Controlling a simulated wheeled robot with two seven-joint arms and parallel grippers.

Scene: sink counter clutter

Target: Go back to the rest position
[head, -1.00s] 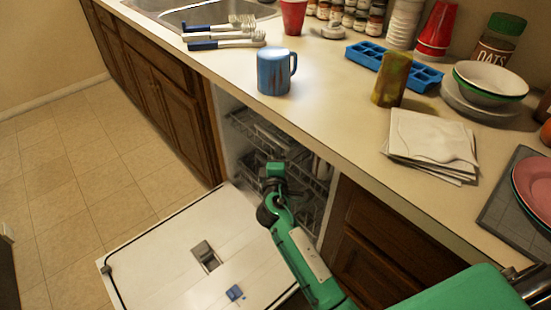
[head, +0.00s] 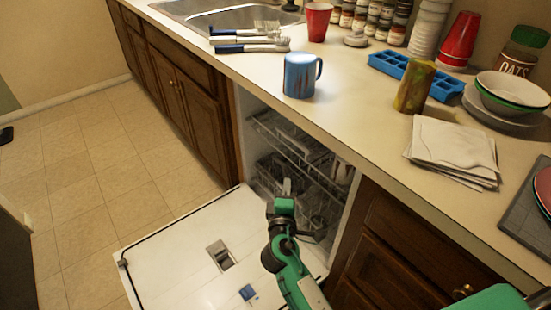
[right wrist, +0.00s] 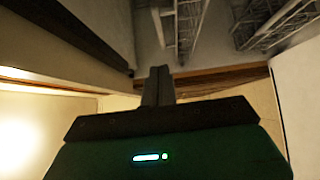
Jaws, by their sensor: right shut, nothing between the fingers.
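My right gripper (head: 287,187) is in front of the open dishwasher, above the inner end of its lowered door (head: 185,245). In the right wrist view its two fingers (right wrist: 158,84) are together with nothing between them. The dishwasher racks (head: 300,150) show behind it in the head view and at the top of the right wrist view (right wrist: 185,25). My left gripper is in neither view.
The counter edge (head: 330,143) runs above the dishwasher. A blue mug (head: 299,78) stands near that edge, with brushes (head: 250,42) to its left. Napkins (head: 452,150) and a blue ice tray (head: 400,70) lie to the right. The tiled floor (head: 100,170) at left is clear.

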